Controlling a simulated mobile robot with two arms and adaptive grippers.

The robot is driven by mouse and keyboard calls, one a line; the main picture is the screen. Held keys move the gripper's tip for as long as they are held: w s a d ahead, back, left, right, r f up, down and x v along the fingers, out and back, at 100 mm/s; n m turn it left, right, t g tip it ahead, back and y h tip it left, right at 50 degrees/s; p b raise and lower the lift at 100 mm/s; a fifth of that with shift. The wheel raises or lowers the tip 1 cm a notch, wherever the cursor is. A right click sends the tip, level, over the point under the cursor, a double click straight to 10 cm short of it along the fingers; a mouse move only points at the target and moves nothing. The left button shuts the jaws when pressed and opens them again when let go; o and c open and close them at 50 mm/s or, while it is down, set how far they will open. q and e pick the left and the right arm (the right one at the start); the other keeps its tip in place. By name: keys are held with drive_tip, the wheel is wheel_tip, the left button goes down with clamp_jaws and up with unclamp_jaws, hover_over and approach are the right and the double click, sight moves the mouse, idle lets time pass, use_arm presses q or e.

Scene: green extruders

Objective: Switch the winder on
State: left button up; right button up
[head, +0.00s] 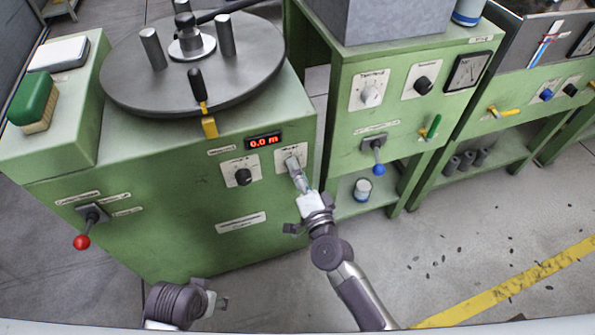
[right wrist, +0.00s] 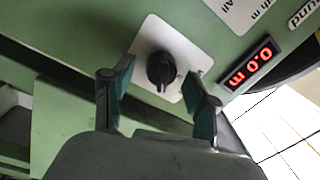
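The winder is a green cabinet (head: 150,205) with a round grey turntable (head: 150,75) on top. A red display (head: 263,141) on its front reads 0.0 m, and it also shows in the right wrist view (right wrist: 249,66). A black knob (head: 243,176) sits on a white plate below the display. My right gripper (head: 296,172) is in front of another white plate (head: 287,156) to the right. In the right wrist view that plate's black knob (right wrist: 161,68) shows between the open, apart fingers (right wrist: 160,95); contact is not visible. My left gripper (head: 221,302) is low, away from the panel.
A lever with a red ball (head: 82,242) is at the panel's lower left. A green and tan brush (head: 34,103) lies on the left ledge. Neighbouring green machines with knobs, a gauge (head: 467,72) and a blue-ball lever (head: 378,169) stand right. The floor in front is open.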

drive_tip(key=shift+s, duration=0.1)
drive_tip(key=v, duration=1.1)
drive_tip(key=shift+s+d, duration=0.2)
drive_tip(key=shift+s, duration=0.15)
drive_tip(key=shift+f, duration=0.1)
